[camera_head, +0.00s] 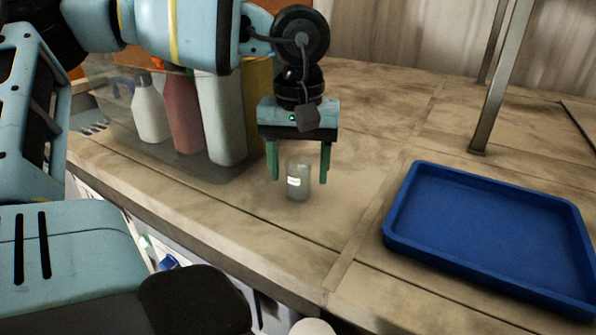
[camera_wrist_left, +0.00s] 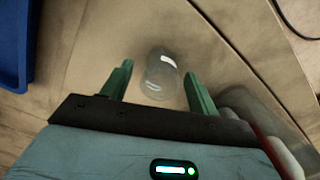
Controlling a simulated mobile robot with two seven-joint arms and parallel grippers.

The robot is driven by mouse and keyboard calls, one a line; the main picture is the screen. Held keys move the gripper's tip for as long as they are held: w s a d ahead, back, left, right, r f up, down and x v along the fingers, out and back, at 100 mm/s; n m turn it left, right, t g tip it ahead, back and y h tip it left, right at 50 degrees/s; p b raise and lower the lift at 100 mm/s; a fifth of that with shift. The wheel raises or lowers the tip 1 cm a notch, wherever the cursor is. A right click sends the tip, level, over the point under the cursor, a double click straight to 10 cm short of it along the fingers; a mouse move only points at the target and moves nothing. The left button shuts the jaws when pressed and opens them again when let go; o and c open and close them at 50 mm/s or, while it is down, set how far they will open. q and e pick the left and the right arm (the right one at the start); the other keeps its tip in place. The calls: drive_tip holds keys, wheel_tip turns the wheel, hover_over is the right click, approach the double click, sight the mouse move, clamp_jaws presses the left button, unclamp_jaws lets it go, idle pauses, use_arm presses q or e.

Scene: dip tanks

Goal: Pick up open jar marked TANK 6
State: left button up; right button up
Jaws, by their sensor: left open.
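A small clear jar (camera_head: 298,184) with a white label stands upright on the wooden counter in the head view. The label's writing is too small to read. My left gripper (camera_head: 299,178) points down over the jar with its green fingers open, one on each side of it. In the left wrist view the jar (camera_wrist_left: 160,75) shows between and just beyond the open fingertips (camera_wrist_left: 158,72), apart from both. No lid shows on it. My right gripper is not in view.
A blue tray (camera_head: 490,225) lies on the counter to the right. A clear bin (camera_head: 185,163) with several bottles stands left of the jar, close to my left arm. A metal post (camera_head: 500,80) rises behind the tray. The counter between jar and tray is clear.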

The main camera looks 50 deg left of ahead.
use_arm(q)
drive_tip(key=shift+f, duration=0.15)
drive_tip(key=c, duration=1.1)
drive_tip(key=shift+o, duration=0.2)
wheel_tip(320, 180, up, 10)
